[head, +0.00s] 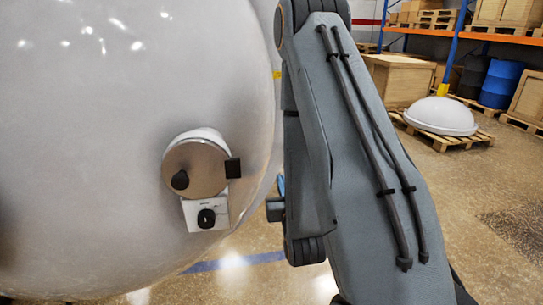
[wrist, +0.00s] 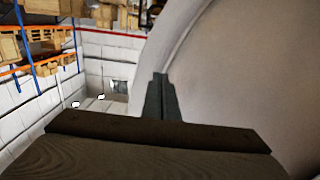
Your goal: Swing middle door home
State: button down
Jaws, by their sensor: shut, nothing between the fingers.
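A large pale domed furnace surface (head: 110,110) fills the left of the head view. I cannot tell whether it is the middle door itself or how far that door stands open. It carries a round metal port cover (head: 203,165) with a dark knob. In the wrist view my gripper (wrist: 160,78) is shut and empty. Its fingertips point toward a big curved grey surface with a rounded rim (wrist: 215,70). They overlap its left part in the picture; I cannot tell whether they touch it. My arm hides the gripper in the head view.
A white dome (head: 440,115) lies on a pallet at the right, near blue barrels (head: 501,84) and a wooden crate (head: 398,80). Racks stand behind. The floor at right (head: 460,200) is clear.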

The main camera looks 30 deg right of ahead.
aim_at(273, 155)
jog(key=x, duration=0.4)
jog(key=p+x, duration=0.1)
jog(key=x, duration=0.8)
jog(key=shift+d+r+p, duration=0.15)
jog(key=shift+r+p, duration=0.2)
jog(key=shift+p, duration=0.05)
jog(key=shift+w+d+f, duration=0.1)
jog(key=shift+w, duration=0.35)
jog(key=shift+w, duration=0.1)
